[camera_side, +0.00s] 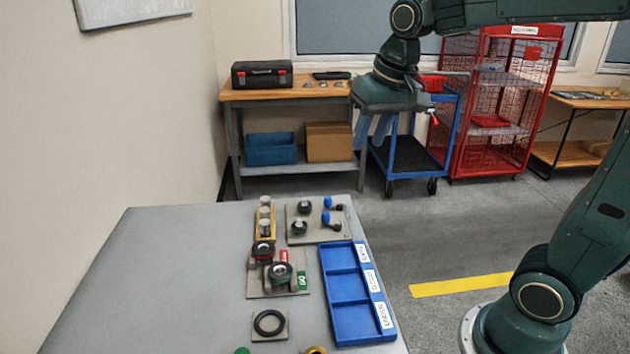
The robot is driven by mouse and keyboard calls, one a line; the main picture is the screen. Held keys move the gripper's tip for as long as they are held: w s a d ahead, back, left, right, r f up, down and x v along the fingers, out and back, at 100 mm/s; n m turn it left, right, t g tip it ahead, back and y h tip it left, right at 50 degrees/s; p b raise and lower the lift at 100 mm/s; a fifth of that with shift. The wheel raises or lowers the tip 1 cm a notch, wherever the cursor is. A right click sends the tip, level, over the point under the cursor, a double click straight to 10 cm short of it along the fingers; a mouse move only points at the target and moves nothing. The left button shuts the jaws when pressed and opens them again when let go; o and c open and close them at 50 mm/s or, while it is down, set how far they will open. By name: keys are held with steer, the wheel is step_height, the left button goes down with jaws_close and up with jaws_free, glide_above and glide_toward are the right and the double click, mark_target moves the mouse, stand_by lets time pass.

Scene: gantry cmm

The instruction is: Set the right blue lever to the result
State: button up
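A beige plate (315,236) on the grey table holds two small blue-tipped levers. One lever (328,202) is toward the back; the other lever (326,217) is toward the front. I cannot tell which is the right one, nor their exact settings. Two dark green round parts stand left of them on the same plate. A fixture (262,290) with two ring-shaped gauges carries a red label (284,256) and a green label (303,281) reading GO. My gripper (390,110) hangs high above and beyond the table, apart from everything on it.
A blue tray (321,262) with three compartments and white labels lies at the table's right. A wooden rack (257,228) holds three metal cylinders. A black ring (270,322) lies on a small plate in front. The table's left side is clear.

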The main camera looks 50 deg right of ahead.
steer(key=w+d+f+m+g, duration=0.1)
steer(key=w+d+f+m, duration=0.15)
steer(key=w, duration=0.35)
steer(key=w+d+f+m+g, duration=0.1)
steer(key=w+d+f, duration=0.1)
steer(key=w+d, duration=0.3)
steer(key=m+g, duration=0.1)
steer(key=m, duration=0.2)
glide_above(328, 198)
step_height(328, 198, down, 10)
steer(key=shift+f, duration=0.15)
steer(key=shift+f, duration=0.15)
step_height(328, 198, down, 14)
steer(key=shift+r, duration=0.25)
jaws_close()
